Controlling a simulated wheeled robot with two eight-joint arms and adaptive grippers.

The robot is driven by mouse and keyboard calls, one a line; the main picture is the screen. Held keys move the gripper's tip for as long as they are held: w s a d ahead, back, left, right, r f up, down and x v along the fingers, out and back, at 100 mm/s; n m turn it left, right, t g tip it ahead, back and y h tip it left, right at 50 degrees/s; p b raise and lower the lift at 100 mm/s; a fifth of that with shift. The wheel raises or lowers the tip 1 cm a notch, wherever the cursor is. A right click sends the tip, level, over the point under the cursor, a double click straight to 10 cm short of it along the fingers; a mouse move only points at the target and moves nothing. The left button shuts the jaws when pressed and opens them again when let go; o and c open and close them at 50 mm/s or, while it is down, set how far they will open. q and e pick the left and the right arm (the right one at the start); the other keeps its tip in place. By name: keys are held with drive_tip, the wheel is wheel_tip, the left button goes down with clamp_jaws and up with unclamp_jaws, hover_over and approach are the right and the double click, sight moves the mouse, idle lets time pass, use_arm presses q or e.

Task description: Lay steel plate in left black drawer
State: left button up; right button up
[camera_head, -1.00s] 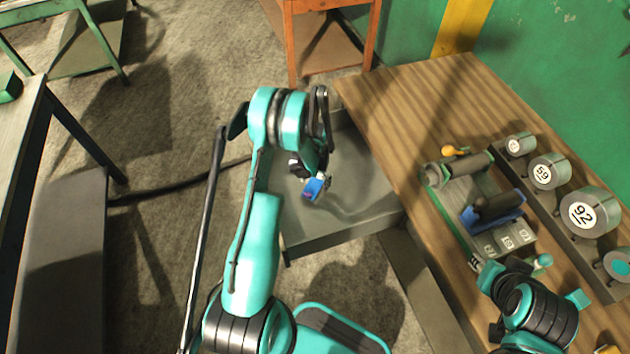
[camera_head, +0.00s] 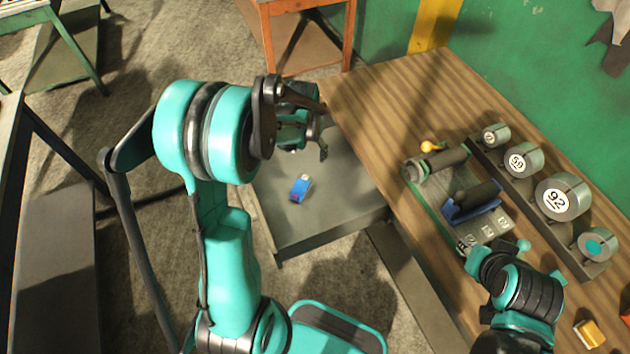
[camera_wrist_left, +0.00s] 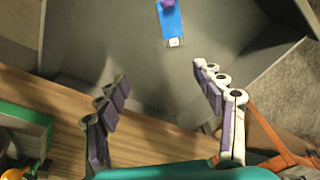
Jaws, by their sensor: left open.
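The open grey drawer (camera_head: 335,215) stands out from the left side of the bench. A small blue piece with a pale end (camera_head: 301,189) lies on its floor; it also shows at the top of the left wrist view (camera_wrist_left: 171,22). I cannot make out a separate steel plate. My left gripper (camera_head: 318,138) is above the back part of the drawer, apart from the blue piece. In the left wrist view its fingers (camera_wrist_left: 161,80) are spread with nothing between them. My right gripper (camera_head: 485,262) is low over the bench by a tray; its fingers are unclear.
The wooden bench (camera_head: 375,95) holds a green-edged tray (camera_head: 437,205) with a blue cradle (camera_head: 475,205), and a rack of numbered cylinders (camera_head: 562,196). An orange-framed table (camera_head: 310,60) stands behind the drawer. Grey floor is open left of the drawer.

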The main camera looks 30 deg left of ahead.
use_arm(q)
drive_tip(key=s+d+r+t, duration=0.2)
drive_tip(key=s+d+r, duration=0.3)
drive_tip(key=s, duration=0.4)
drive_tip(key=s+d+r+t, duration=0.3)
drive_tip(key=s+d+r, duration=0.3)
drive_tip(key=s+r, duration=0.2)
drive_tip(key=shift+s+d+r+m+t, duration=0.2)
drive_tip(key=shift+s+m+t, duration=0.1)
drive_tip(key=shift+s, duration=0.05)
